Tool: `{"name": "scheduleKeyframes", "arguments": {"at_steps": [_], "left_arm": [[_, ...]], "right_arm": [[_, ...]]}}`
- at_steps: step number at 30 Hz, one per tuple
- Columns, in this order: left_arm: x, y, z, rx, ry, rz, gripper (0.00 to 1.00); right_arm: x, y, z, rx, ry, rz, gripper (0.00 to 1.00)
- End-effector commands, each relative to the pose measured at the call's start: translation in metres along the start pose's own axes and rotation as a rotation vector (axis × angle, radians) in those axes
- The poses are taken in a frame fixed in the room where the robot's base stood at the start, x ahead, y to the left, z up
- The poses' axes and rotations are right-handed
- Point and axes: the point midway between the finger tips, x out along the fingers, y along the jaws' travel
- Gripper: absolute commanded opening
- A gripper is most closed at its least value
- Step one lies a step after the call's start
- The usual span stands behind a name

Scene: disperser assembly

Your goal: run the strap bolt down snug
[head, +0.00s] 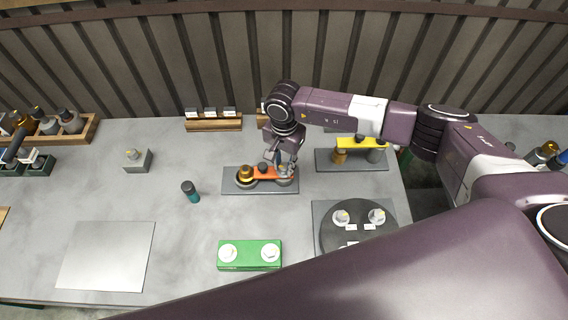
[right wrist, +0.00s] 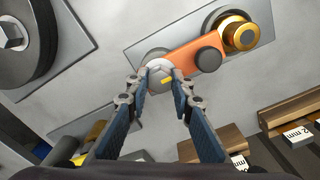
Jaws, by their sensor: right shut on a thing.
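The orange strap (head: 267,173) lies on a grey plate (head: 232,186) near the middle of the table. Its left end in the head view sits at a brass round piece (head: 245,173), which also shows in the right wrist view (right wrist: 240,34). A dark round knob (right wrist: 208,59) stands on the strap. At the strap's other end is the grey strap bolt (right wrist: 159,68), with a small yellow mark beside it. My right gripper (right wrist: 160,84) is shut on the bolt head from above. In the head view, the right gripper (head: 291,168) largely hides that end. My left gripper is not in view.
A yellow-strap assembly (head: 360,143) stands close right. A dark disc (head: 335,226) with bolts is front right, a green block (head: 249,265) in front. A dark teal cylinder (head: 190,191) stands left. A wooden rack (head: 214,124) is behind. The table's left-middle is mostly clear.

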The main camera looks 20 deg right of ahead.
Motion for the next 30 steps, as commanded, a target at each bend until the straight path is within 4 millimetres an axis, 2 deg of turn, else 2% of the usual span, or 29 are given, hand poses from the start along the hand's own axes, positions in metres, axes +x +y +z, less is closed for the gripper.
{"name": "scheduleKeyframes", "arguments": {"at_steps": [11,30], "left_arm": [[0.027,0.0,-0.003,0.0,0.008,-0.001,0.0],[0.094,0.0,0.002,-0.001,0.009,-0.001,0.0]], "right_arm": [[0.004,-0.001,-0.001,0.189,0.001,-0.003,0.0],[0.004,0.0,-0.001,0.79,0.0,-0.003,0.0]]}}
